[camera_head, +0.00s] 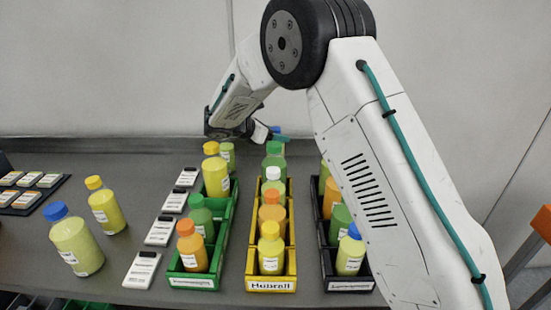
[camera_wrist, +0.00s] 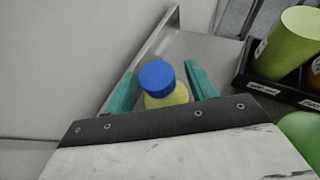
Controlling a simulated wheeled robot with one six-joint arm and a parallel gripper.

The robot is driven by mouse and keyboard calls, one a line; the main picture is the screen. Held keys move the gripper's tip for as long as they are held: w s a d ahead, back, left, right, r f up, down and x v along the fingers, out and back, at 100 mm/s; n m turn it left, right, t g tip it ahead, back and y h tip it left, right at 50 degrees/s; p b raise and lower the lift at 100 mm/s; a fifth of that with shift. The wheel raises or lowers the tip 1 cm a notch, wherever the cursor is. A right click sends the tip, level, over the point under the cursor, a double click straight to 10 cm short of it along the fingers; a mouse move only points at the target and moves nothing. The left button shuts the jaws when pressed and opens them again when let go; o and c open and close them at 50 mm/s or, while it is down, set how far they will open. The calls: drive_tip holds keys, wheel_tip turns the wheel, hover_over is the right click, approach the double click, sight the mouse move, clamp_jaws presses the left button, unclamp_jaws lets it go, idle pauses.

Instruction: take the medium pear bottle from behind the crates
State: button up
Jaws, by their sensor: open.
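A yellow-green bottle with a blue cap (camera_wrist: 158,78) stands between the teal fingers of my gripper (camera_wrist: 162,86) in the wrist view. The fingers are open, one on each side of it, with a gap visible near the cap. Its label is hidden, so I cannot read its flavour or size. In the head view my gripper (camera_head: 276,135) is behind the yellow crate (camera_head: 251,262), pointing right, with a bit of blue beside it. A green crate (camera_head: 190,282) and a black crate (camera_head: 348,284) stand on either side, all holding bottles. The black crate's edge (camera_wrist: 282,95) shows at right in the wrist view.
A green bottle (camera_head: 275,160) stands close below my gripper. White label holders (camera_head: 142,270) line the green crate. A wall rises behind.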

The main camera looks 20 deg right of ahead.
clamp_jaws()
